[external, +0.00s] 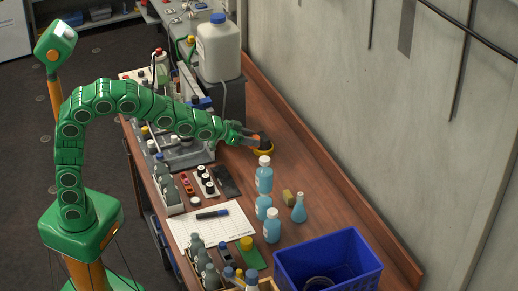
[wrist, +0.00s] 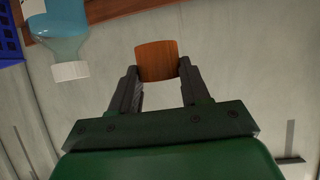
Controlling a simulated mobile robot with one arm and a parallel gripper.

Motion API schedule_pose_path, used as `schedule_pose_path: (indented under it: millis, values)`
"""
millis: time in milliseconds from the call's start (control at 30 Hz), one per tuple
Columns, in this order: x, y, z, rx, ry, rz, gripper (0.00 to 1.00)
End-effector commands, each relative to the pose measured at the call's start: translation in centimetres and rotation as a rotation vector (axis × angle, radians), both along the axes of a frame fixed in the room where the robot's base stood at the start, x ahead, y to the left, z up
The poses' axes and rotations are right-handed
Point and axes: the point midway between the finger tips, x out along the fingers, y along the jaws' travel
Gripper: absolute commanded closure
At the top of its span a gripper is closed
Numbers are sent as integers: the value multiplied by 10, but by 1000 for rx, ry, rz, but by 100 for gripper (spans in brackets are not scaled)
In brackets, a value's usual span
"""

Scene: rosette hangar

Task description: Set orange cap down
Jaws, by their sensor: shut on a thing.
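The orange cap (wrist: 156,60) shows in the wrist view as a brownish-orange piece between my two dark fingertips. My gripper (wrist: 157,78) is shut on it, with one finger on each side. In the external view my gripper (external: 258,138) is over the brown bench, to the right of the white jug and behind the clear blue bottles. A yellow-orange round rim (external: 264,152) shows just under the fingers there; I cannot tell whether it is the cap or another thing. The gap between the cap and the bench is hard to judge.
A blue bottle with a white cap (external: 264,174) stands close in front of my gripper; a bottle also shows in the wrist view (wrist: 65,38). A blue crate (external: 330,262) is at the front right. A white jug (external: 218,50) stands behind. Bench (external: 290,150) to the right is clear.

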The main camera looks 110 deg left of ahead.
Motion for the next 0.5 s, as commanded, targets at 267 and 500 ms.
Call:
schedule_pose_path:
  millis: [267,500]
  values:
    - [-12,22,-15,0,3,124,82]
    - [-23,35,-30,2,4,224,82]
